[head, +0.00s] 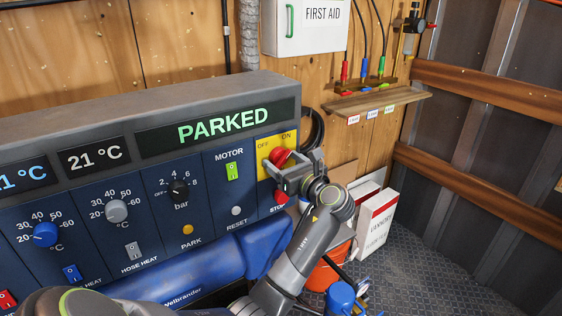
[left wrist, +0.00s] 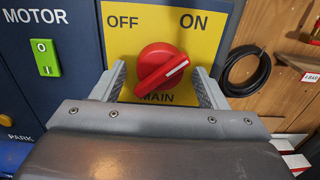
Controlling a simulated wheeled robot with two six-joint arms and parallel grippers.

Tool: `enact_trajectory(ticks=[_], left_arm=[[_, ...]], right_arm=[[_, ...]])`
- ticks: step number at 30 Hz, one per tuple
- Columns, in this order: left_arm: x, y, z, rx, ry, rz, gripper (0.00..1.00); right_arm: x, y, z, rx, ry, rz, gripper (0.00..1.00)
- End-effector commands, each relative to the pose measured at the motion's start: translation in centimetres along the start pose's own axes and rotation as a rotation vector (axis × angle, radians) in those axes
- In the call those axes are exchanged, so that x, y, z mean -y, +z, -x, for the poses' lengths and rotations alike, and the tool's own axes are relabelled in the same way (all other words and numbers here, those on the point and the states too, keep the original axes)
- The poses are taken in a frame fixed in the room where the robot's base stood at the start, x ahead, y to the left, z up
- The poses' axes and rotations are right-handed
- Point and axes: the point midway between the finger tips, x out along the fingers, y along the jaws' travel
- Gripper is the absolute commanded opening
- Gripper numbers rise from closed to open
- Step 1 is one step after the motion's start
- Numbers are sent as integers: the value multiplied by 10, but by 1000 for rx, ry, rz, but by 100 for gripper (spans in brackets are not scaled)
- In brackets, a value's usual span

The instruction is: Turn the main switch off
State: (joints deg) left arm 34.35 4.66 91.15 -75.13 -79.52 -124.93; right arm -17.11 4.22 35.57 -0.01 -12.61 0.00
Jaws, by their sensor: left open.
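The main switch is a red rotary knob (left wrist: 160,70) on a yellow plate (left wrist: 122,42) marked OFF, ON and MAIN. In the left wrist view its white pointer line slants up to the right, toward ON. The knob also shows in the head view (head: 280,156), partly covered by my gripper. My left gripper (left wrist: 160,84) is open, with one finger on each side of the knob's lower part. I cannot tell whether the fingers touch it. My right gripper is not in view.
The blue control panel (head: 140,216) has a display reading PARKED (head: 222,124), a green MOTOR switch (head: 232,171) and several dials. A red STOP button (head: 281,195) sits just below the yellow plate. A coiled black hose (left wrist: 245,70) hangs on the wooden wall at right.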

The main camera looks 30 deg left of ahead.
Motion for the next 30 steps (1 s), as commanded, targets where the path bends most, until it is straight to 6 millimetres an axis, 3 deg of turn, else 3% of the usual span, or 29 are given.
enact_trajectory(ticks=[6,16,30], left_arm=[[0,0,0,0,0,0,64],[0,0,0,0,0,0,23],[0,0,0,0,0,131,23]], right_arm=[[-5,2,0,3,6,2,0],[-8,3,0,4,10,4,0],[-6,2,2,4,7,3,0]])
